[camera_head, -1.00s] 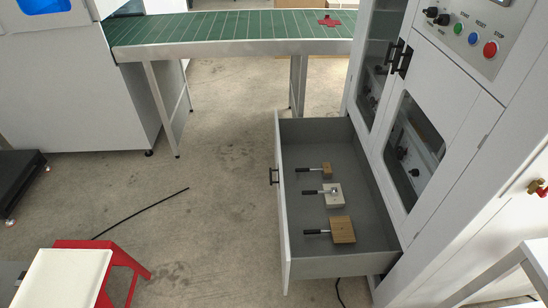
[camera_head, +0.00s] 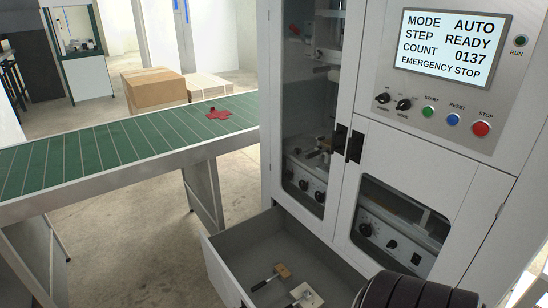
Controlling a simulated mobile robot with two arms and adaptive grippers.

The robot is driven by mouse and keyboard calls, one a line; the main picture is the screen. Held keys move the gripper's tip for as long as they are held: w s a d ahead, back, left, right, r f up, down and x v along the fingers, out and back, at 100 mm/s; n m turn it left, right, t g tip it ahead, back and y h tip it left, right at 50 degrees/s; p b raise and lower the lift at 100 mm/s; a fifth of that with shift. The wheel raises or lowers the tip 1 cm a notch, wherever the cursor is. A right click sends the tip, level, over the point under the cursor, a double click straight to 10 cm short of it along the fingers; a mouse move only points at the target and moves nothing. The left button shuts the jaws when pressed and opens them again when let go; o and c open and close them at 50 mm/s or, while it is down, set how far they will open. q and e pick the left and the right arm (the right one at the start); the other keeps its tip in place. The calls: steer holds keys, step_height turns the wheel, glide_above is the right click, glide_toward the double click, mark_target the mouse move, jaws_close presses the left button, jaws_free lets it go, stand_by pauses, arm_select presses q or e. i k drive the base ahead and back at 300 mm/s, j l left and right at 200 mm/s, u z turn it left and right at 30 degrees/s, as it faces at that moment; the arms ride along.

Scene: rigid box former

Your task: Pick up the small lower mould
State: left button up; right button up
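Nearer to me in the drawer is a white square mould (camera_head: 309,296) with a dark handle, partly cut off by the bottom edge. The larger wooden mould is out of frame in the current view. Neither gripper shows. A dark ribbed arm part, apparently mine, covers the bottom right, over the drawer's right side.
The drawer sticks out from a white machine cabinet with closed glazed doors (camera_head: 400,228) and black handles. Its screen (camera_head: 452,47) reads AUTO, READY, 0137.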

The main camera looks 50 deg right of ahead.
mark_target(282, 272)
steer(key=i+z, duration=0.65)
steer(key=z, duration=0.2)
steer(key=i+j+z, duration=0.2)
steer(key=z, duration=0.2)
steer(key=i+j+z, duration=0.6)
steer(key=z, duration=0.25)
